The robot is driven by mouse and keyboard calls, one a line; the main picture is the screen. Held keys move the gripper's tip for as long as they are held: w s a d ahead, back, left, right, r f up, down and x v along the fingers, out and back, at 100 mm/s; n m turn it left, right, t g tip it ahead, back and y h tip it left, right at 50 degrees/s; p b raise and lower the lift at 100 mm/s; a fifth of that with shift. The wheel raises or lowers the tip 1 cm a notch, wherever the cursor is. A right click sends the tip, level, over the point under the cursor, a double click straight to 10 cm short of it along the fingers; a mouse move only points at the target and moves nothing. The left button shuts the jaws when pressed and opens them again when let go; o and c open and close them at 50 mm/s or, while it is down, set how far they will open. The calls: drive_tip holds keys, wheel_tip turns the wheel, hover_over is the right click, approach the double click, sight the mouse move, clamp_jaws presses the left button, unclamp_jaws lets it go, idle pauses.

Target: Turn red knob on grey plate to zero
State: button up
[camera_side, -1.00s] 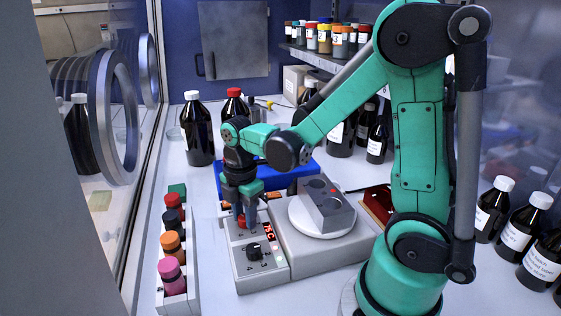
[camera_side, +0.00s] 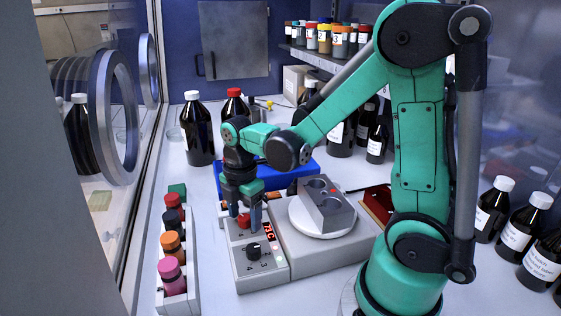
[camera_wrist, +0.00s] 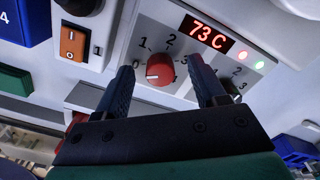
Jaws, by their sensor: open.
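The red knob (camera_wrist: 160,70) sits on the grey plate (camera_wrist: 150,20) of the control box, between my fingertips in the wrist view. Its white mark points left, slightly downward. In the side view the knob (camera_side: 243,221) shows red below my gripper (camera_side: 245,215). My gripper (camera_wrist: 161,68) is open, one finger on each side of the knob, with visible gaps in the wrist view.
A display (camera_wrist: 207,34) reads 73 C. A black knob (camera_side: 254,251) is nearer the front of the same box. An orange rocker switch (camera_wrist: 72,45) is at left. A rack with coloured-capped vials (camera_side: 175,275) stands left of the box, and a heater with a metal block (camera_side: 327,212) right.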

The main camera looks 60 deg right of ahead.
sight(245, 216)
drive_tip(key=shift+r, duration=2.8)
drive_tip(key=shift+s+a+r+m+t, duration=0.15)
drive_tip(key=shift+a+r+m+t, duration=0.15)
drive_tip(key=shift+m, duration=0.4)
drive_tip(key=a+m+t, duration=0.1)
drive_tip(key=m+t, duration=0.1)
drive_tip(key=m, duration=0.3)
drive_tip(key=s+a+r+m+t, duration=0.1)
drive_tip(key=m+t, duration=0.1)
drive_tip(key=m, duration=0.2)
drive_tip(key=s+a+r+m+t, duration=0.1)
drive_tip(key=a+m+t, duration=0.1)
drive_tip(key=m, duration=0.3)
drive_tip(key=shift+r+m+t, duration=0.1)
drive_tip(key=shift+m+t, duration=0.2)
